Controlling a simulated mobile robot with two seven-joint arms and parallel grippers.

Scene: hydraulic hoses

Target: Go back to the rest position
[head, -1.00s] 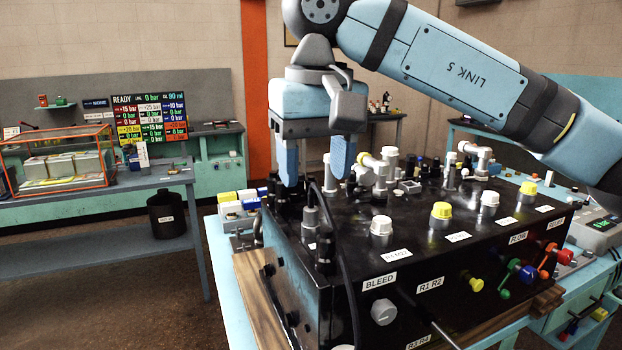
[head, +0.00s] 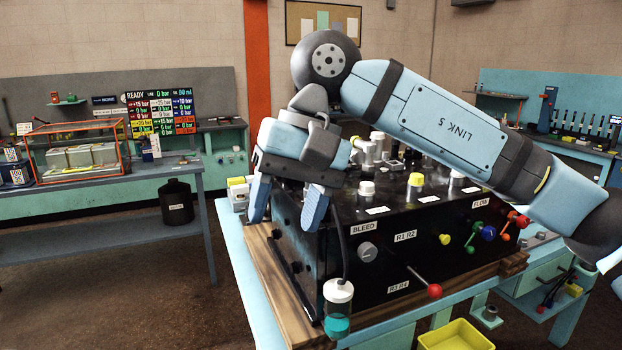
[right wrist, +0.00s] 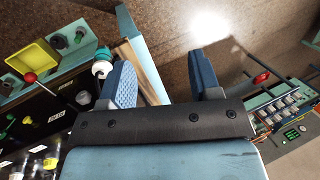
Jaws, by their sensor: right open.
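My right gripper (head: 285,205) is open and empty in the head view, tilted downward at the left front corner of the black hydraulic box (head: 400,262). Its two blue fingers stand apart, with nothing between them. The right wrist view also shows both fingers (right wrist: 168,88) spread, with brown floor beyond them. I cannot tell whether that finger touches the hose or the box. My left gripper is not in view.
The box stands on a wooden board (head: 262,262) on a light blue table. A yellow tray (head: 455,336) is at the front. A red-knobbed lever (head: 434,290) sticks out from the box front. A grey bench (head: 100,192) stands at the left, with open floor between.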

